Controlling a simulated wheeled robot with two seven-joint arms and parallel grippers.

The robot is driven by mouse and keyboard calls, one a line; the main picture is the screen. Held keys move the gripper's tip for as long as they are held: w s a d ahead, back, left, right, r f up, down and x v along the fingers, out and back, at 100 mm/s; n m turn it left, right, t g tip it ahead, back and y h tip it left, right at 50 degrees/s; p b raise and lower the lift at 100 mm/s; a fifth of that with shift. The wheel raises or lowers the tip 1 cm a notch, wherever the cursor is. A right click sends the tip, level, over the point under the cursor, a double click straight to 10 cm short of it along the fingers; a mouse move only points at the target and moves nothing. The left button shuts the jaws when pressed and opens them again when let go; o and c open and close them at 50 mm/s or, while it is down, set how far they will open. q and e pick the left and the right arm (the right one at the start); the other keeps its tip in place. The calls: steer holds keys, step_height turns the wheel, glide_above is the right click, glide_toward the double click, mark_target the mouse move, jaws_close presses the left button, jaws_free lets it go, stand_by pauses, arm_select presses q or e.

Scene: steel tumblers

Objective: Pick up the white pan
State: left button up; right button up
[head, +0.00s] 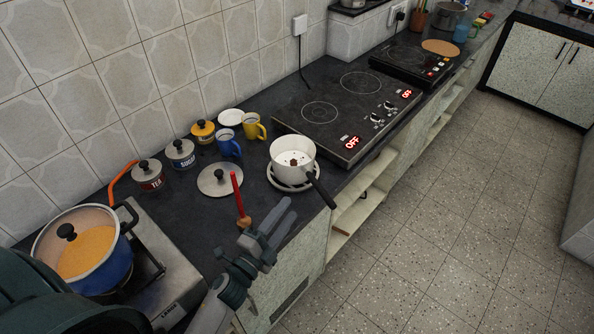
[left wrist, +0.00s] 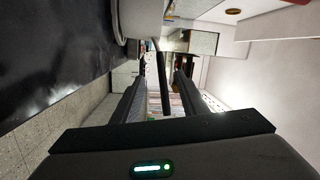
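The white pan (head: 293,152) stands upright on a round white trivet or plate (head: 286,187) at the counter's front edge, with small dark bits inside. Its black handle (head: 321,190) sticks out past the edge towards the lower right. My left gripper (head: 284,211) is open and empty, to the lower left of the handle in the head view. In the left wrist view, the white pan (left wrist: 142,17) is at the top and its dark handle (left wrist: 162,72) appears between the open fingers (left wrist: 160,84); contact cannot be seen. My right gripper is not in view.
A red-handled utensil (head: 238,192) and a lid (head: 220,179) lie left of the pan. Mugs (head: 229,143) and canisters (head: 181,154) stand behind. A blue pot (head: 86,247) is on a burner at lower left. A cooktop (head: 345,110) lies beyond the pan. Open floor lies right.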

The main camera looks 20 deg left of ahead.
arm_select(q)
steer(key=shift+s+r, duration=0.15)
steer(key=shift+s, duration=0.05)
steer(key=w+d, duration=0.2)
steer(key=w, duration=1)
steer(key=shift+d+r, duration=0.15)
steer(key=shift+r, duration=0.25)
steer(key=shift+w, duration=0.15)
steer(key=w, duration=0.2)
steer(key=w+d, duration=0.1)
steer(key=w, duration=0.1)
steer(key=shift+w+d+r, duration=0.2)
steer(key=shift+w, duration=0.2)
steer(key=shift+c, duration=0.6)
jaws_close()
stand_by(0.4)
